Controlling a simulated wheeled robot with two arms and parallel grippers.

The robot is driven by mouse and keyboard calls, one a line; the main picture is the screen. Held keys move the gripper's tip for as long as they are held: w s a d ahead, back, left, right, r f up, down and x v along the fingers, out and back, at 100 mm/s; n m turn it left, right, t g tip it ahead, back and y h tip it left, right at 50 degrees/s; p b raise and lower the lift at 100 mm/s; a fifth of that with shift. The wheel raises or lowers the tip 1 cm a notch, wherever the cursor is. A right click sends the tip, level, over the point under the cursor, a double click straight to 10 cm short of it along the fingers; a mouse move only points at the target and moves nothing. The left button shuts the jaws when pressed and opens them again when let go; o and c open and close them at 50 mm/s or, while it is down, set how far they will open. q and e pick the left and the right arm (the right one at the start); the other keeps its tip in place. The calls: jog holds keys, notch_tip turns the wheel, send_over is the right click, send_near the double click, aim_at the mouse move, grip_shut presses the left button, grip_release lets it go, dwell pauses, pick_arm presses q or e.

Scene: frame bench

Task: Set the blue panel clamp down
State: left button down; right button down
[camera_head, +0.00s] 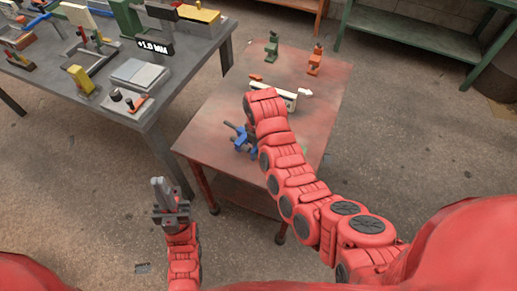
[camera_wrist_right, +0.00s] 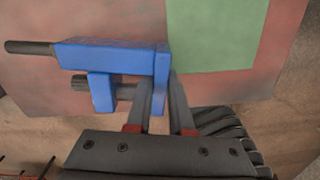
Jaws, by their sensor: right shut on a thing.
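The blue panel clamp (camera_head: 238,140) is at the front left part of the red table top, partly hidden behind my right arm. In the right wrist view the clamp (camera_wrist_right: 112,57) shows its blue bar, jaw and dark rods. My right gripper (camera_wrist_right: 162,85) is shut on the blue bar at its right end. I cannot tell whether the clamp touches the table. My left gripper (camera_head: 161,188) is low, left of the red table and away from the clamp; its fingers look close together, but any gap is unclear.
A green patch (camera_wrist_right: 212,35) lies on the table beside the clamp. A white part (camera_head: 286,98), a green clamp (camera_head: 271,47) and an orange clamp (camera_head: 315,60) are further back on the red table (camera_head: 215,115). A grey bench (camera_head: 165,85) with several fixtures stands left.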

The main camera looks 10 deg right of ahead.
jog(key=shift+w+d+r, duration=0.1)
jog(key=shift+w+r, duration=0.05)
jog(key=shift+w, duration=0.3)
jog(key=shift+f+p, duration=0.35)
jog(key=shift+p, duration=0.2)
notch_tip(320, 180, down, 2)
jog(key=shift+w+f+p, duration=0.1)
jog(key=shift+f+p, duration=0.05)
jog(key=shift+p, duration=0.25)
jog(key=shift+f+p, duration=0.1)
jog(key=shift+p, duration=0.35)
jog(key=shift+f, duration=0.1)
jog(key=shift+f, duration=0.1)
jog(key=shift+f, duration=0.1)
jog(key=c, duration=0.8)
grip_release()
